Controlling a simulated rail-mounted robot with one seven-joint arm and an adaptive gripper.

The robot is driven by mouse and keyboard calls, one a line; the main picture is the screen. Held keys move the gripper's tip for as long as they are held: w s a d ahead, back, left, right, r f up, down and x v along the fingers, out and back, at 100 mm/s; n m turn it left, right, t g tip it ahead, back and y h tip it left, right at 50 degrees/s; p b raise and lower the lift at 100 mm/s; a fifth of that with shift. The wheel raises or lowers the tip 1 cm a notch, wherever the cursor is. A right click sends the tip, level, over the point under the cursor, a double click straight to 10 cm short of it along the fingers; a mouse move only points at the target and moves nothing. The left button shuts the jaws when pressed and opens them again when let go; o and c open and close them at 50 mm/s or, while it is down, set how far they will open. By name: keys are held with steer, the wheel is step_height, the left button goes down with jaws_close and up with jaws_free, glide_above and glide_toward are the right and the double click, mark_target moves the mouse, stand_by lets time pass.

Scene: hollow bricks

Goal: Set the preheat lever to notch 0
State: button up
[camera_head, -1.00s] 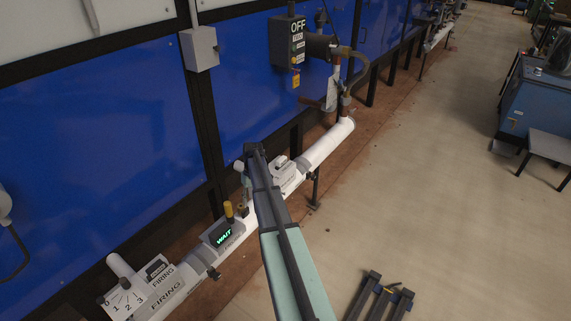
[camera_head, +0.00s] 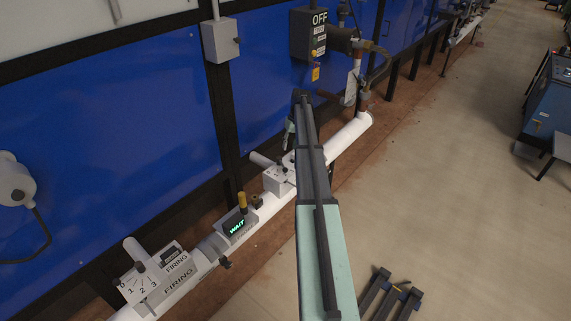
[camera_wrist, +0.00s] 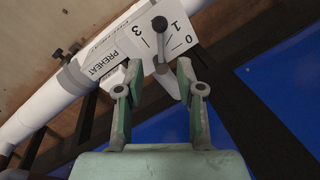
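The preheat unit (camera_wrist: 115,50) is a white box on the pipe, with a plate (camera_wrist: 175,45) marked 0, 1 and 3. The lever's dark knob (camera_wrist: 159,23) lies between 3 and 1, where no numeral shows. A thick grey cylinder (camera_wrist: 184,72) stands out close to my right-hand finger; I cannot tell whether they touch. My gripper (camera_wrist: 160,85) is open, its two fingers spread below the plate in the wrist view. In the head view the preheat unit (camera_head: 272,182) is partly hidden by my arm, and my gripper (camera_head: 287,146) is behind it, near the blue wall.
A WAIT display (camera_head: 236,227) and a similar FIRING unit (camera_head: 165,275) sit further left on the white pipe (camera_head: 348,131). The blue wall (camera_head: 150,110) stands behind. An OFF switch box (camera_head: 314,34) hangs above right.

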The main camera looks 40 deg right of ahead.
steer(key=f, duration=0.3)
steer(key=a+f+p, duration=0.1)
steer(key=f, duration=0.3)
steer(key=a+f+p, duration=0.1)
steer(key=f, duration=0.3)
steer(key=shift+w+f, duration=0.1)
steer(key=shift+w, duration=0.25)
jaws_close()
